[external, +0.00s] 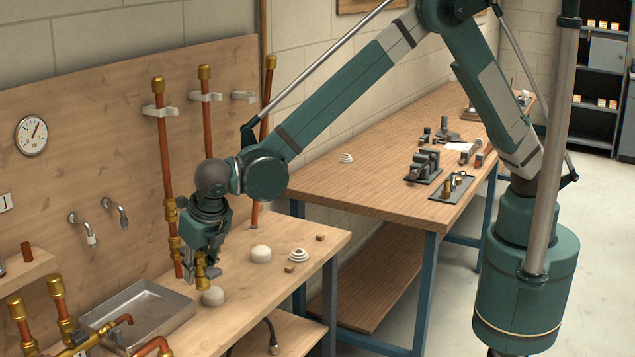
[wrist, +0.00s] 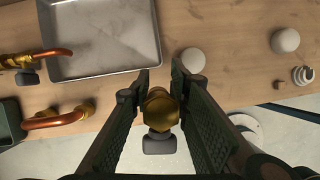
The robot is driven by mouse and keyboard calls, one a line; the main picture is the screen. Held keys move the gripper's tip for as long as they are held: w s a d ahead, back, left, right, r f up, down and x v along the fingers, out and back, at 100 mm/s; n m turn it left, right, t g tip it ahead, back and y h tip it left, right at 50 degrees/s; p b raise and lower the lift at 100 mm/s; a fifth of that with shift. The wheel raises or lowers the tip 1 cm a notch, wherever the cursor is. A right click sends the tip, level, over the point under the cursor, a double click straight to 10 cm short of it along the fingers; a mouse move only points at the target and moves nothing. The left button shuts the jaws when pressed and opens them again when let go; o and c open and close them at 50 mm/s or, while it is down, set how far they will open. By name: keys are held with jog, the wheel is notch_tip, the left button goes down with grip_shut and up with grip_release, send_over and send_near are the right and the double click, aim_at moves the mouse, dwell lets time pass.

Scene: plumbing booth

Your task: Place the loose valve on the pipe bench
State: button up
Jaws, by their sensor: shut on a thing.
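My gripper (external: 203,268) is shut on the loose valve, a brass body (wrist: 160,106) with a dark grey handle (wrist: 158,143). In the external view the valve (external: 202,277) shows small and partly hidden between the fingers. My gripper is over the front part of the wooden bench with the copper pipes (external: 235,306). In the wrist view the valve appears clear of the bench top (wrist: 230,70), with the bench's front edge behind it. Its exact height is hard to tell.
A metal tray (external: 150,312) lies left of my gripper. One pale dome (external: 213,297) is close beside it, another (external: 261,252) farther right, near a ringed white piece (external: 298,256). Copper pipes with brass fittings (external: 60,295) stand at left. A second bench (external: 370,185) carries tools.

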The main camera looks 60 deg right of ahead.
jog(key=s+a+f+n, duration=0.1)
jog(key=s+a, duration=0.1)
jog(key=a, duration=0.5)
jog(key=shift+n+y+b, duration=0.3)
jog(key=shift+b, duration=0.1)
jog(key=shift+f, duration=0.25)
jog(key=shift+f+b, duration=0.4)
jog(key=shift+f, duration=2.6)
jog(key=shift+f, duration=1.9)
jog(key=shift+f+b, duration=0.15)
jog(key=shift+b, duration=0.2)
jog(key=o, duration=1)
